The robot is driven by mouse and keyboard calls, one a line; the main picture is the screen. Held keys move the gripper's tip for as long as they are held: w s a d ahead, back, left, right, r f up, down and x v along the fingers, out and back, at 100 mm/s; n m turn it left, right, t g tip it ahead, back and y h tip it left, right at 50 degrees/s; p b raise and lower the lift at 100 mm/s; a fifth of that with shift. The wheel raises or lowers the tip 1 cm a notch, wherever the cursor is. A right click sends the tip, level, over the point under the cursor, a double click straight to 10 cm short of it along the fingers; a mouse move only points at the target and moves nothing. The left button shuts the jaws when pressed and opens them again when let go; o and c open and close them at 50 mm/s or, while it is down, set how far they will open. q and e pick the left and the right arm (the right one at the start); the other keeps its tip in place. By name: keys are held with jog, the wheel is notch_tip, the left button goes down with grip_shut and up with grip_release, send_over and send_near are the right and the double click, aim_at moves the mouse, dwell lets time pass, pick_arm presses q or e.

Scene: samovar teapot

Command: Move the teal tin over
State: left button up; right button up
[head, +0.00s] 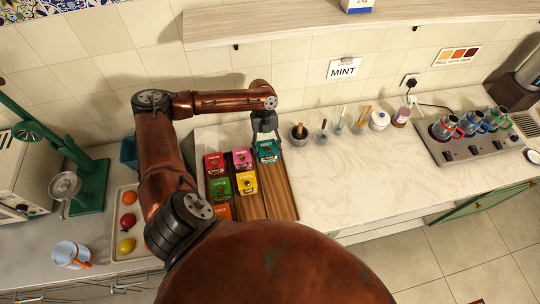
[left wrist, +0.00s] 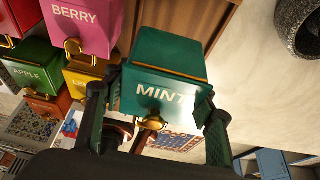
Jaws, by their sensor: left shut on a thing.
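The teal tin (head: 266,150) is at the back of a wooden rack, to the right of the other tins. In the left wrist view the teal tin (left wrist: 162,92) faces the camera, with white letters reading MINT and a brass pull. My left gripper (head: 265,128) is shut on the teal tin from above in the head view. Its two fingers (left wrist: 158,120) lie on either side of the tin in the left wrist view. I cannot tell whether the tin touches the rack. My right gripper is not in view.
A pink tin (head: 241,159), a red tin (head: 215,164), a green tin (head: 219,188) and a yellow tin (head: 246,183) stand close to the left. The rack (head: 280,195) has bare wood in front. A mortar (head: 299,134) stands to the right. A MINT sign (head: 343,69) hangs on the wall.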

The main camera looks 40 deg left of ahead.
pick_arm(q)
jog(key=shift+w+a+f, duration=0.2)
jog(key=shift+w+f, duration=0.35)
jog(key=shift+f, duration=0.1)
jog(key=shift+w+a+f, duration=0.15)
jog(key=shift+w+f, duration=0.4)
jog(key=shift+f, duration=1.65)
jog(key=shift+f, duration=0.1)
jog(key=o, duration=1.4)
jog(key=shift+c, duration=0.2)
jog(key=v, duration=1.2)
jog(key=shift+b, duration=0.4)
jog(key=shift+d, duration=0.1)
